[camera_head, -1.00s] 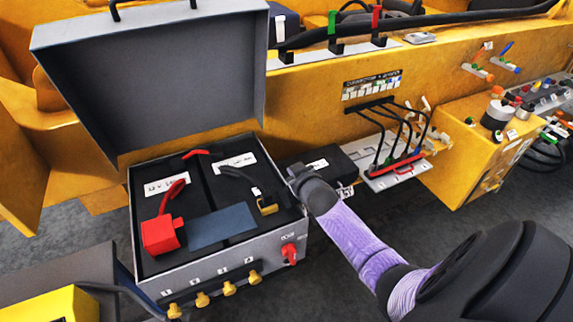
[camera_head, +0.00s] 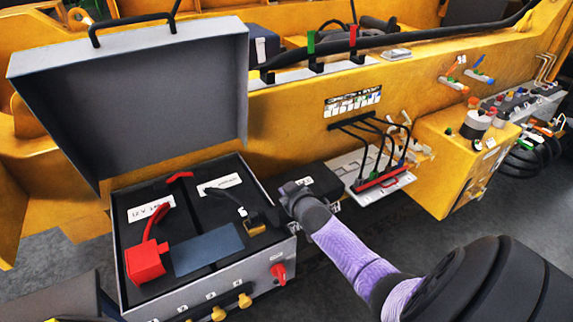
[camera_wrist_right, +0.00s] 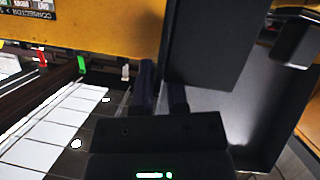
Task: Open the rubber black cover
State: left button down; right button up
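A black box-shaped cover (camera_head: 318,180) sits low against the yellow machine, between the open grey case and the cabled connector panel. In the right wrist view a dark flat-sided block (camera_wrist_right: 212,42), which seems to be this cover, stands just beyond my fingers. My right gripper (camera_head: 288,193) is at the cover's left front side, by the case's right edge. In the wrist view the right gripper's two fingers (camera_wrist_right: 161,92) stand slightly apart with nothing seen between them. I cannot tell whether they touch the cover. My left gripper is not in view.
The open grey case (camera_head: 268,243) holds a red part (camera_head: 146,262) and a blue-grey pad (camera_head: 208,250). Its raised lid (camera_head: 140,90) stands at left. The connector panel (camera_head: 384,180) with black cables and a yellow box (camera_head: 462,160) are at right.

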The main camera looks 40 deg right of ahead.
jog(key=shift+o, duration=1.4)
jog(key=shift+d, duration=0.15)
jog(key=shift+s, duration=0.1)
jog(key=p+v, duration=0.2)
jog(key=v, duration=0.8)
